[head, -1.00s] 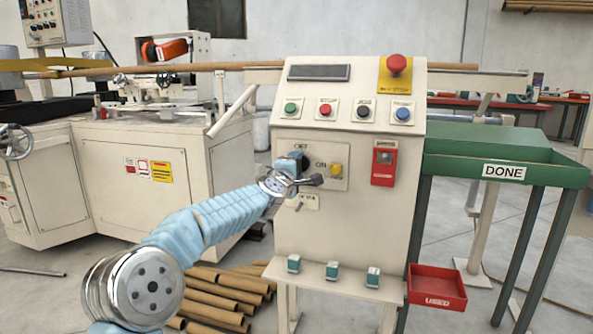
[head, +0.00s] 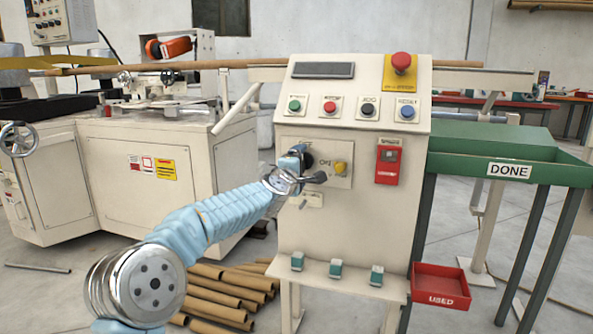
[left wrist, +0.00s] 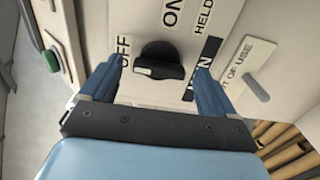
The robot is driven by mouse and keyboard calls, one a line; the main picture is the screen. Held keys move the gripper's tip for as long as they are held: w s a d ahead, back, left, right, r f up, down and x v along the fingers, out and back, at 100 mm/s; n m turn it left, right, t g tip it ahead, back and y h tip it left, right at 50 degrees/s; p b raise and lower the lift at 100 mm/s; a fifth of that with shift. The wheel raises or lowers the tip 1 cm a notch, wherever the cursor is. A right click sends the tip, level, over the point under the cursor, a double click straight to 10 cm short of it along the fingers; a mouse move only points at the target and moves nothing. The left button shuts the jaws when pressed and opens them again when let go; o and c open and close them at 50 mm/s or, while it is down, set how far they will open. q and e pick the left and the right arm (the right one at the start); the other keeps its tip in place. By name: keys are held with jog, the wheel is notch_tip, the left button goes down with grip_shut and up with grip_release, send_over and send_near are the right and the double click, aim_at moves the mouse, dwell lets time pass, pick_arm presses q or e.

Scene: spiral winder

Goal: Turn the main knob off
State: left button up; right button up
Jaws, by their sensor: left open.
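The main knob (left wrist: 160,62) is a black rotary handle on the cream control panel (head: 345,215). In the left wrist view it sits between the two fingers of my left gripper (left wrist: 160,85), with a gap on both sides. An "OFF" label (left wrist: 124,50) is beside it, and an "ON" label (left wrist: 172,14) is above it in that view. In the head view my left gripper (head: 303,165) is at the panel front and covers most of the knob. It is open. My right gripper is not in view.
A yellow button (head: 340,168) is right of the knob, and a red switch box (head: 388,162) is further right. Coloured buttons and a red emergency stop (head: 401,62) are above. A ledge with small teal blocks (head: 336,270) juts out below. Cardboard tubes (head: 218,293) lie on the floor.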

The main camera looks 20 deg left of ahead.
pick_arm(q)
jog(key=s+b, duration=0.3)
jog(key=s, duration=1)
jog(key=shift+s+a, duration=0.25)
jog(key=shift+s, duration=0.05)
